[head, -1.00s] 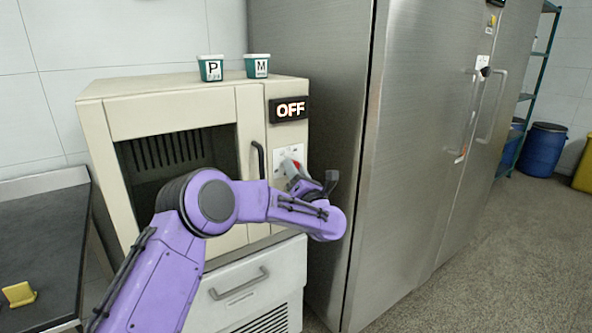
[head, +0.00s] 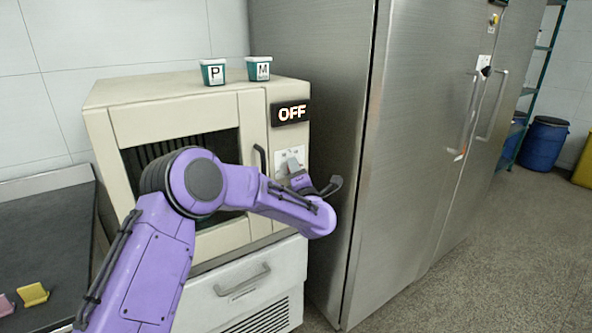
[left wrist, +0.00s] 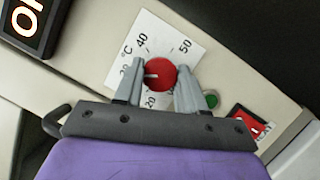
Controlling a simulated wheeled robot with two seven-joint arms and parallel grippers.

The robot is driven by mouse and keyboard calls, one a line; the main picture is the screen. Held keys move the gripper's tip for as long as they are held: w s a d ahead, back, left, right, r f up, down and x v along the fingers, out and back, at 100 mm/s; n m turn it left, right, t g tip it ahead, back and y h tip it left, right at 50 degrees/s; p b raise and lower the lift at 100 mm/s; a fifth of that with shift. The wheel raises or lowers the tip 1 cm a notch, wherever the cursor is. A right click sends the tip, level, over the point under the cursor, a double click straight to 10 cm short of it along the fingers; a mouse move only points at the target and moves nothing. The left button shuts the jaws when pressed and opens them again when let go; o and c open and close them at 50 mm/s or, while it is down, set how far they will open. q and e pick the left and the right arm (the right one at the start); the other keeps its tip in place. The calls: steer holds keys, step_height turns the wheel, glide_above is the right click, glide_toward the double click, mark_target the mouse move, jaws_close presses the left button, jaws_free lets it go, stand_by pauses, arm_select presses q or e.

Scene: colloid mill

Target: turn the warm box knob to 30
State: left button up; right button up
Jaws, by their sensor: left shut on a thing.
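The warm box (head: 175,105) is a cream cabinet with a display reading OFF (head: 291,112). In the left wrist view its red round knob (left wrist: 160,73) sits on a white dial plate (left wrist: 150,38) marked in °C, with 20, 40 and 50 legible. The knob's pale pointer line points left in that view, near a partly hidden number. My left gripper (left wrist: 158,88) is shut on the knob, one grey finger on each side. In the head view my left gripper (head: 292,168) is at the panel and hides the knob. My right gripper is not in view.
A green button (left wrist: 211,99) and a red switch (left wrist: 250,124) lie beside the dial. A tall steel cabinet (head: 310,200) stands close on the right.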

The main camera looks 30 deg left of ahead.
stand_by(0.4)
arm_select(q)
steer(key=o, duration=1.1)
steer(key=shift+c, duration=0.2)
steer(key=b+v, duration=0.1)
steer(key=v, duration=0.9)
steer(key=shift+s+d+b, duration=0.2)
steer(key=shift+b, duration=0.2)
